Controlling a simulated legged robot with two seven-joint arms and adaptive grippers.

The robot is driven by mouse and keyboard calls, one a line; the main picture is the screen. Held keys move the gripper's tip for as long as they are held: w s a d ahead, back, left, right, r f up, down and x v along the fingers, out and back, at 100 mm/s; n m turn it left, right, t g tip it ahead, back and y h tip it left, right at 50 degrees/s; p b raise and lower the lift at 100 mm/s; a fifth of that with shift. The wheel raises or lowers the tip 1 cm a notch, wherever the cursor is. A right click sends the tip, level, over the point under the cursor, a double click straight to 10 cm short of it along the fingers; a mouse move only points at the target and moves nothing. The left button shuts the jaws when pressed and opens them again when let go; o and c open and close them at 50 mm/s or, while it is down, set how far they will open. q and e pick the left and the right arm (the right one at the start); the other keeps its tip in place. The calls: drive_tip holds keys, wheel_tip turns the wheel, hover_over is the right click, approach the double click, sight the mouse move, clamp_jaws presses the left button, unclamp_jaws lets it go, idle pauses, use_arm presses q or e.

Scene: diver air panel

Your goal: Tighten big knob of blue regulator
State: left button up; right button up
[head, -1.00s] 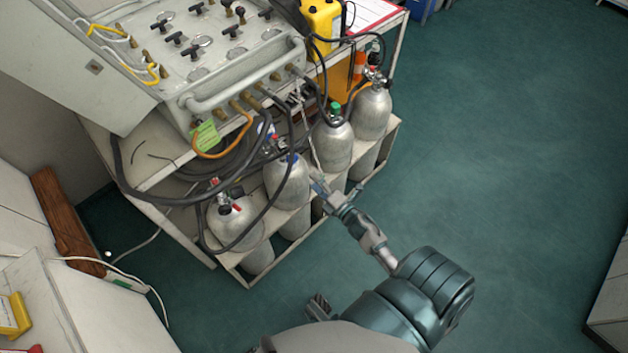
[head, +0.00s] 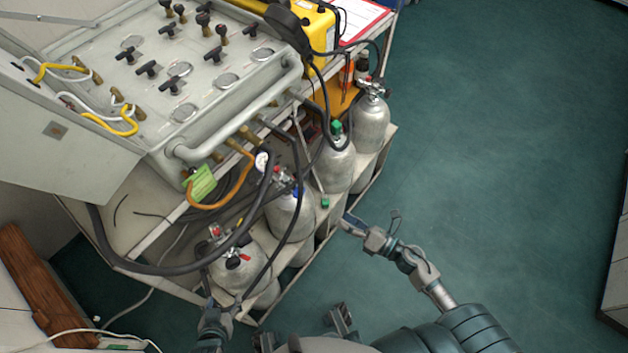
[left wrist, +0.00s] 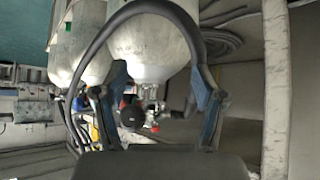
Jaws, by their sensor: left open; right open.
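The cylinder with the blue-marked regulator (head: 295,192) stands second from the front in the rack, with red and dark fittings and a gauge (head: 262,160) close by. Its big knob cannot be told apart clearly. My left gripper (head: 220,300) is open, low beside the front-left cylinder (head: 238,268), which has a red-and-black valve. In the left wrist view, its blue fingers (left wrist: 160,85) are spread either side of a grey cylinder (left wrist: 145,45) with a black knob (left wrist: 131,113). My right gripper (head: 350,222) is open and empty, right of the rack, apart from the cylinders.
A panel with gauges and black T-handles (head: 165,85) stands above the rack. Black hoses (head: 170,268) loop around the cylinders, one across the left wrist view. A green-topped cylinder (head: 335,165) and a rear cylinder (head: 370,125) stand farther back. Floor (head: 500,170) at right is clear.

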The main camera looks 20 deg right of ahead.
sight(303, 194)
drive_tip(key=x, duration=1.6)
drive_tip(key=shift+a, duration=0.15)
drive_tip(key=shift+w, duration=0.35)
drive_tip(key=shift+a, duration=0.1)
drive_tip(key=c, duration=1.2)
